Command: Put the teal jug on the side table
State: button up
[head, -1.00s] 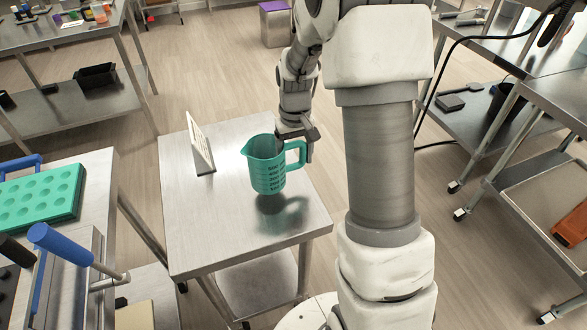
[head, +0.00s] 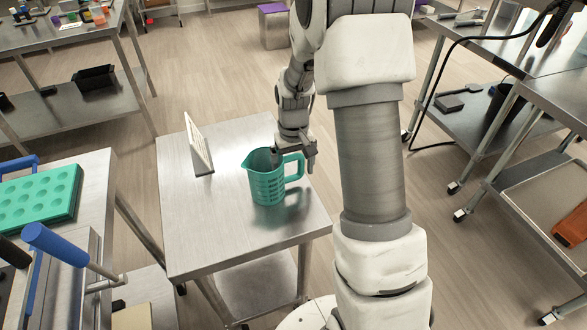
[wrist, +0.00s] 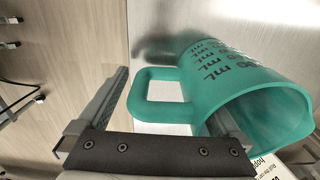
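The teal jug (head: 268,186) stands upright on the side table (head: 200,225), right of its middle, with its handle to the right. Its base appears to meet the tabletop. My gripper (head: 294,160) is at the jug's handle side, from above. In the wrist view my gripper (wrist: 165,120) has its fingers wide apart. One finger reaches inside the jug's mouth and the other is outside the handle, with a small gap to it. The jug also shows in the wrist view (wrist: 265,125), with dark volume markings on its wall.
A small sign (head: 198,148) stands on the side table left of the jug. A bench with a green mould tray (head: 40,195) and blue-handled lever is at left. Steel carts stand at right. The tabletop in front of the jug is clear.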

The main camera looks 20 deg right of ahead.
notch_tip(320, 180, up, 12)
jog(key=shift+r+p, duration=0.1)
jog(key=shift+p, duration=0.9)
jog(key=s+a+r+t, duration=0.2)
jog(key=s+a+r, duration=0.2)
jog(key=s+r, duration=0.5)
jog(key=s+a+r+t, duration=0.1)
jog(key=s+r, duration=0.1)
jog(key=s, duration=0.4)
jog(key=s+a+r+t, duration=0.1)
jog(key=s+r+t, duration=0.1)
jog(key=s, duration=0.4)
jog(key=shift+s+a+r+t, duration=0.25)
jog(key=shift+a+r+t, duration=0.05)
jog(key=shift+a+r, duration=0.1)
notch_tip(320, 180, up, 4)
jog(key=p, duration=0.4)
jog(key=shift+r, duration=0.2)
jog(key=shift+c, duration=0.3)
